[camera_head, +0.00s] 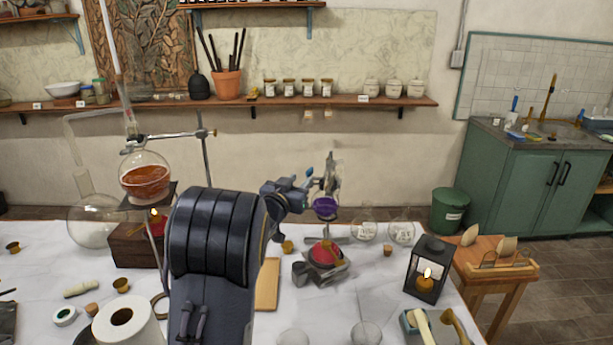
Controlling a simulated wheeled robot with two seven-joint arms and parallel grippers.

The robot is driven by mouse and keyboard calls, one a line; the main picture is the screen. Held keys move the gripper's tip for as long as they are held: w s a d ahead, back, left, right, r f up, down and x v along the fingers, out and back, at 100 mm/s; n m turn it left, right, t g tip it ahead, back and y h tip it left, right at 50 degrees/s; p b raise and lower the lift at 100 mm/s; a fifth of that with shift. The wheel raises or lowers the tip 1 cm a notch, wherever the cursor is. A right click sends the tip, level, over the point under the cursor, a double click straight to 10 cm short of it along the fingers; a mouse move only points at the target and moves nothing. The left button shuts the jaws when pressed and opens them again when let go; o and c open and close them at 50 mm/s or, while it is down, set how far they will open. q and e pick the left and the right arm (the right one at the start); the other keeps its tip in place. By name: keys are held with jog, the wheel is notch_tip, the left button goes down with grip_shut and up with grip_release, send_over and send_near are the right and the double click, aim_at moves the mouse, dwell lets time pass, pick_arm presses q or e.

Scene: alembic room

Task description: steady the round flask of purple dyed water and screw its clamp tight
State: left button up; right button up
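The round flask of purple dyed water (325,206) stands at the back middle of the white-covered table, held up on a stand (331,172). Its neck and clamp are small and partly mixed with the stand, so I cannot tell how tight the clamp is. My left gripper (305,188) is just left of the flask and the stand, at about neck height. Its fingers are too small and overlapped to show whether they are open or touching anything. My black arm link fills the middle front. My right gripper is not in view.
A red-topped burner (325,253) sits below the purple flask. Clear round flasks (402,231) stand to its right, and a black candle lantern (427,268) is at the table's right edge. A flask of orange liquid (145,182) and a paper roll (126,322) are at left.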

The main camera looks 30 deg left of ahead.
aim_at(307, 174)
pick_arm(q)
jog(key=w, duration=0.2)
jog(key=w+p, duration=0.1)
jog(key=w, duration=0.3)
jog(key=shift+a+f, duration=0.1)
jog(key=shift+a, duration=0.25)
grip_shut()
